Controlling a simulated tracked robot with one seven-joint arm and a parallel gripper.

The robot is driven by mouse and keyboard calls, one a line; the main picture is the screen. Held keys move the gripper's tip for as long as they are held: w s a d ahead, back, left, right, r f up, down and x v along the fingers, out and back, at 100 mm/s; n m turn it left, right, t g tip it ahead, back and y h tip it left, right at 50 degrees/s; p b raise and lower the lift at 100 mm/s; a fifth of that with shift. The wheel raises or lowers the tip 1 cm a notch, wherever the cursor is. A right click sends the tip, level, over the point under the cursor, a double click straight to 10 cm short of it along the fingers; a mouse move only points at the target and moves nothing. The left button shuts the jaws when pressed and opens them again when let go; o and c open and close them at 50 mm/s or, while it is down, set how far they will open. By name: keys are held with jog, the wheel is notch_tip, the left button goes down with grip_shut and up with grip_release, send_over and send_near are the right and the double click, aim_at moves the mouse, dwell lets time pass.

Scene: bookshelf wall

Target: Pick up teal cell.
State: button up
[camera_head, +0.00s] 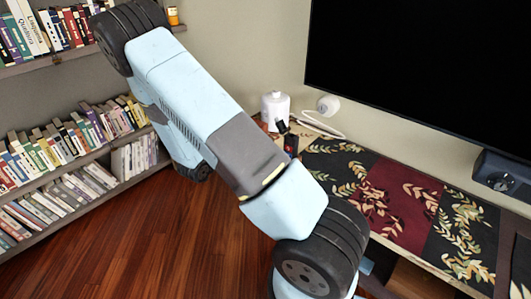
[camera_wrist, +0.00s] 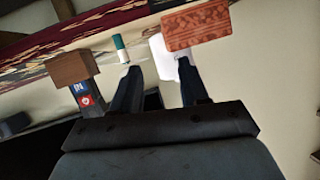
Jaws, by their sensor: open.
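The teal cell (camera_wrist: 120,49), a small cylinder with teal and white bands, shows in the wrist view near the patterned surface, just past the tip of my gripper's left finger. My gripper (camera_wrist: 158,70) is open, with its two dark fingers apart and nothing between them. The cell lies to the left of the gap between the fingers; I cannot tell whether it touches a finger. In the head view I cannot make out the cell, and my arm blocks part of the surface.
In the wrist view, a brown block (camera_wrist: 74,67) and a dark labelled item (camera_wrist: 86,98) are left of the fingers; an orange patterned block (camera_wrist: 195,30) is right. A white canister (camera_head: 275,108) stands near the wall. A large screen (camera_head: 430,75) hangs above the patterned runner (camera_head: 405,200). Bookshelves (camera_head: 80,165) are left.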

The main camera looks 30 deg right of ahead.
jog(key=s+d+f+h, duration=0.3)
jog(key=s+f+h, duration=0.1)
jog(key=s+h, duration=0.1)
jog(key=x, duration=1.3)
jog(key=shift+d, duration=0.25)
jog(key=shift+c, duration=0.2)
grip_shut()
